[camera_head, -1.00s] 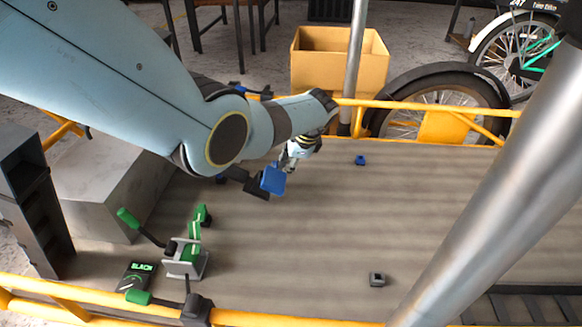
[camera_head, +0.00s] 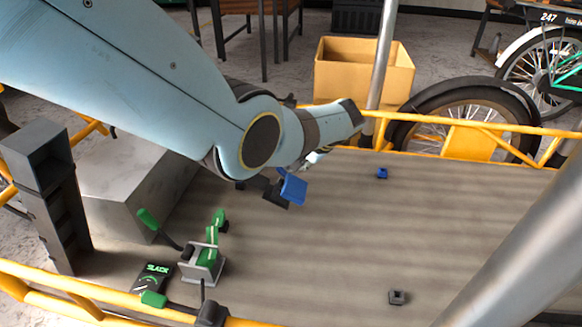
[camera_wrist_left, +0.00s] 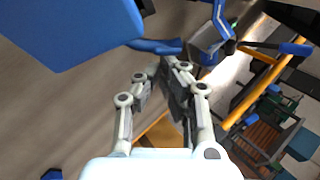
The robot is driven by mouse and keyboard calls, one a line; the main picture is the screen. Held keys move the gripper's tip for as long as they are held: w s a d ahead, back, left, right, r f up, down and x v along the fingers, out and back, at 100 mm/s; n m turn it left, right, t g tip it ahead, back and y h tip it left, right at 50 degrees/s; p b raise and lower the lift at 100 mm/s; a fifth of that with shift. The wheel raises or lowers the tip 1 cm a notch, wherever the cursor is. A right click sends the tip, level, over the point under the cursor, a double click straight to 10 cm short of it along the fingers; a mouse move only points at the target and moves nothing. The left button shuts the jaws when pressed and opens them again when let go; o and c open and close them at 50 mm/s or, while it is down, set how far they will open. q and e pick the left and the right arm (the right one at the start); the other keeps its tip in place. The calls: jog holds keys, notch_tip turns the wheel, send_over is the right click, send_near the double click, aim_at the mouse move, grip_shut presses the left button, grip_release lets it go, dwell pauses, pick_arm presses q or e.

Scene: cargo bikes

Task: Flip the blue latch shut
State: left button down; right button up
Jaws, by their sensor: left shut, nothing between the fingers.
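The blue latch's flat blue plate (camera_head: 292,189) stands tilted on a dark base on the deck, below my left forearm in the head view. In the left wrist view a large blue plate (camera_wrist_left: 70,30) fills the top left, close to the camera, with a thin blue bar beside it. My left gripper (camera_wrist_left: 163,86) is shut and empty, right of and below the plate there. In the head view the left gripper (camera_head: 310,162) is mostly hidden behind my wrist, just above the plate. I cannot tell whether it touches the latch. My right gripper is not in view.
A small blue block (camera_head: 381,173) and a small dark block (camera_head: 397,297) sit on the deck. Yellow rails (camera_head: 480,128) edge it. The middle of the deck is clear.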

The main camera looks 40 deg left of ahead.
pick_arm(q)
jog(key=shift+s+a+r+n, duration=0.15)
jog(key=shift+s+a+n, duration=0.1)
jog(key=shift+n, duration=0.55)
jog(key=shift+s+d, duration=0.1)
jog(key=shift+d, duration=0.05)
jog(key=shift+s+d+p, duration=0.45)
jog(key=shift+d, duration=0.05)
jog(key=v, duration=1.1)
jog(key=shift+w+d+r, duration=0.15)
jog(key=shift+w+d, duration=0.05)
jog(key=shift+d, duration=0.2)
